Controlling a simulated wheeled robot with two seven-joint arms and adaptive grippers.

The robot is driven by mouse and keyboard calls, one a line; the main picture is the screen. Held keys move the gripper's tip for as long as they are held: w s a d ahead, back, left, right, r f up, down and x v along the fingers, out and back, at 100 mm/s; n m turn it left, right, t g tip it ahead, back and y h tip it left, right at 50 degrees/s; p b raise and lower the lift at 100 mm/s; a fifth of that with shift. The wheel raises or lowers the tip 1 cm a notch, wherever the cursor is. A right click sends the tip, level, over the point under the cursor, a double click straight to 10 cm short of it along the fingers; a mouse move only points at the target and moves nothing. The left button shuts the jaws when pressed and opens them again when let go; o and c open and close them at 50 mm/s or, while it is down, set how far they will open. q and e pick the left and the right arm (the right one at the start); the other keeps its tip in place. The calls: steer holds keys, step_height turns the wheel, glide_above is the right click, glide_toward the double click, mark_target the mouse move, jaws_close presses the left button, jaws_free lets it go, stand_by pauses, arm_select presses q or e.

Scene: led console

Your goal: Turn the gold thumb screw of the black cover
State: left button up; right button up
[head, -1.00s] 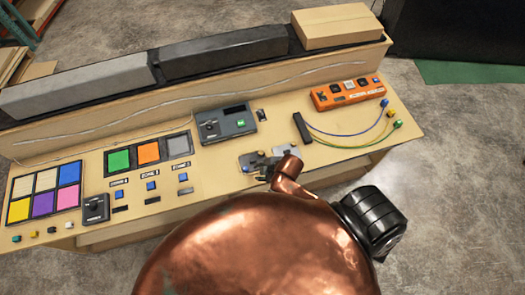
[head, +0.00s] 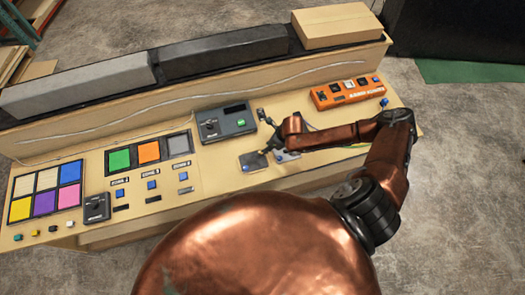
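A small dark plate (head: 253,162) lies on the console near its front middle; it may be the black cover, but I cannot tell for sure. I cannot make out a gold thumb screw; it is too small or hidden. My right arm comes in from the right, and its dark gripper (head: 266,138) is just above and right of the plate. The fingers are small and partly hidden, so their opening is unclear, and I cannot tell whether they touch anything. My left gripper is not in view.
A grey box with a green button (head: 240,122) stands behind the gripper. An orange box (head: 346,91) is at the back right. Colored pads (head: 43,190) and a small dark switch box (head: 96,208) are at the left.

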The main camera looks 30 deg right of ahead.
steer(key=x, duration=0.7)
steer(key=shift+a+f, duration=0.15)
steer(key=shift+f, duration=0.1)
steer(key=shift+c, duration=0.3)
jaws_close()
